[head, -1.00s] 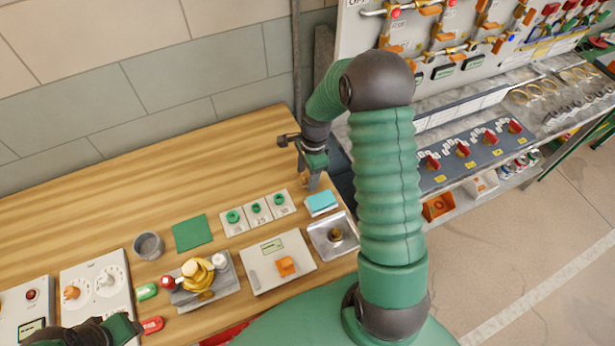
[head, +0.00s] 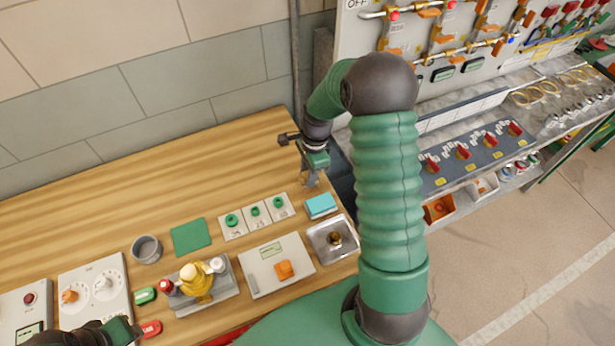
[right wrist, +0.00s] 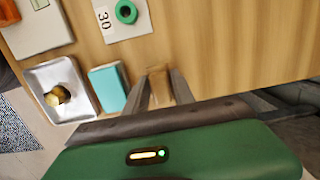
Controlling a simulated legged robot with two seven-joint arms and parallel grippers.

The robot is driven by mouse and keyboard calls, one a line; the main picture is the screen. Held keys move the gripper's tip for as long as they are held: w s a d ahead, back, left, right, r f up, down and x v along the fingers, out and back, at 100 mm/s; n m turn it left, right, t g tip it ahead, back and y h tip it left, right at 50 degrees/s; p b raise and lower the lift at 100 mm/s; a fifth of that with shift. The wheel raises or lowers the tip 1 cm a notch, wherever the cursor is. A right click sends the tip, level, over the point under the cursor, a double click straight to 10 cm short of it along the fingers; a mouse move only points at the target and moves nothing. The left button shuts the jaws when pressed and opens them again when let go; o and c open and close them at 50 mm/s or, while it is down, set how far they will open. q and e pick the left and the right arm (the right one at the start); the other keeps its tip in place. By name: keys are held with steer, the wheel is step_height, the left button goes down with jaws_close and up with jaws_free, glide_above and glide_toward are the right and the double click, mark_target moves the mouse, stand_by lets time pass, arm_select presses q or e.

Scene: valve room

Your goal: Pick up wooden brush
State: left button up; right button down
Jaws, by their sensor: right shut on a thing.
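The wooden brush (right wrist: 158,84) shows in the right wrist view as a small brown wooden piece between the two fingers, most of it hidden by the gripper. My right gripper (right wrist: 160,78) is shut on it at the right end of the bench. In the head view my right gripper (head: 311,180) points down near the bench's back right edge, and the brush is too small there to make out clearly. My left gripper (head: 118,331) is at the lower left, partly cut off by the frame, and its jaws cannot be made out.
A blue sponge (head: 321,206) and a metal tray (head: 333,238) lie close in front of the right gripper. White cards with green rings (head: 255,212), a green cloth (head: 191,235) and a grey cup (head: 146,248) stand further left. The back left of the wooden bench (head: 100,210) is clear.

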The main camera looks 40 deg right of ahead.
step_height(320, 180, up, 2)
steer(key=shift+s+r, duration=0.1)
steer(key=shift+r, duration=0.05)
steer(key=s+a, duration=0.3)
steer(key=s+a+r+b, duration=0.1)
steer(key=s+a, duration=0.3)
steer(key=s+a+b, duration=0.1)
steer(key=s+a, duration=0.3)
steer(key=shift+s+a+r, duration=0.1)
steer(key=shift+s+r, duration=0.05)
steer(key=shift+r, duration=0.1)
